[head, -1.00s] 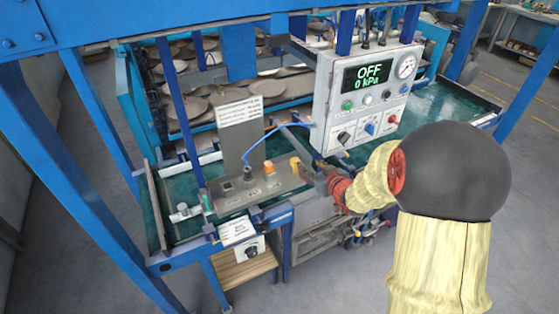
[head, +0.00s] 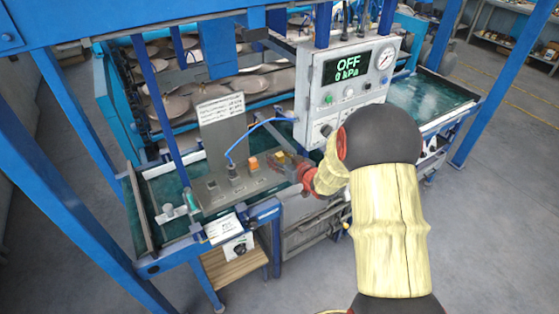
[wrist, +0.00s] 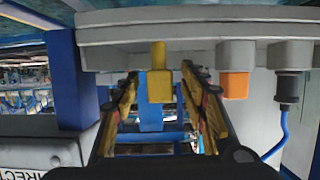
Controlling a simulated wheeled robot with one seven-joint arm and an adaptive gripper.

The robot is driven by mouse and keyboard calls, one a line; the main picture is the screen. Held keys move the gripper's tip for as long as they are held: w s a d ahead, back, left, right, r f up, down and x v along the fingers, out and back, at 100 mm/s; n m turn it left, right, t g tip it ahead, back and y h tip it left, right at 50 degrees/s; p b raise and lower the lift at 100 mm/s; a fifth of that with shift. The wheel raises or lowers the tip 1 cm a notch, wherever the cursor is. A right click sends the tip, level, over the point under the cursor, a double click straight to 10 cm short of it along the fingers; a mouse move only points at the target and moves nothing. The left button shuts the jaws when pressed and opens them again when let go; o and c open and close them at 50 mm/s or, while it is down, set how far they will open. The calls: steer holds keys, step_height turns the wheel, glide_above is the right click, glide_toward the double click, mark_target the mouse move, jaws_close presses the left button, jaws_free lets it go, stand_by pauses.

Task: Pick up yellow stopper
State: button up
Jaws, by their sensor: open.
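The yellow stopper (wrist: 159,72) stands on the grey fixture plate (wrist: 195,28), which shows across the top of the wrist view. My gripper (wrist: 160,80) is open, with one finger on each side of the stopper. Gaps show between the stopper and both fingers, and they do not look closed on it. In the head view my gripper (head: 288,161) is at the right end of the fixture, and it largely hides the yellow stopper there.
An orange stopper (head: 253,163) stands beside the yellow one; it also shows in the wrist view (wrist: 235,84). Beyond it is a dark fitting (head: 234,172) with a blue tube. A grey control box (head: 352,75) reading "OFF 0 kPa" stands close behind my arm. A blue post (wrist: 75,80) is at left in the wrist view.

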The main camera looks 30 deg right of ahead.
steer(key=c, duration=0.3)
steer(key=c, duration=0.8)
